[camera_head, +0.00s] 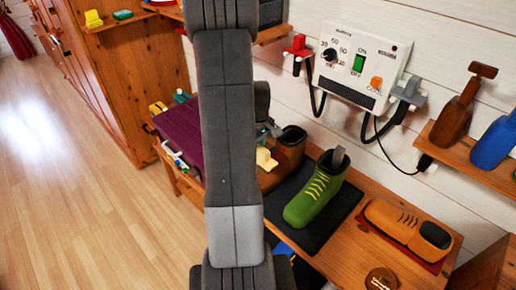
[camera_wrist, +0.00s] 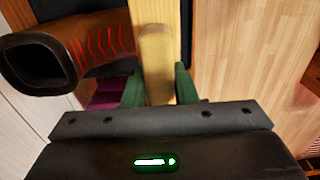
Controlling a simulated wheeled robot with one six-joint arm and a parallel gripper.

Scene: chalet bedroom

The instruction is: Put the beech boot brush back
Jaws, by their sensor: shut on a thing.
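The pale beech boot brush (camera_wrist: 155,62) is between the two green fingertips of my gripper (camera_wrist: 158,86) in the wrist view. My gripper is shut on it. In the head view my arm hides most of the gripper, and a pale piece (camera_head: 265,158), which looks like the brush, shows just right of the arm. A brown boot (camera_wrist: 88,46) with red laces and a dark opening lies left of the brush in the wrist view. It also shows in the head view (camera_head: 291,146), close to the pale piece. Whether the brush touches anything below is hidden.
A wall control box (camera_head: 362,58) hangs above. A shelf (camera_head: 452,148) holds brown and blue items. Open floor (camera_head: 95,190) lies left.

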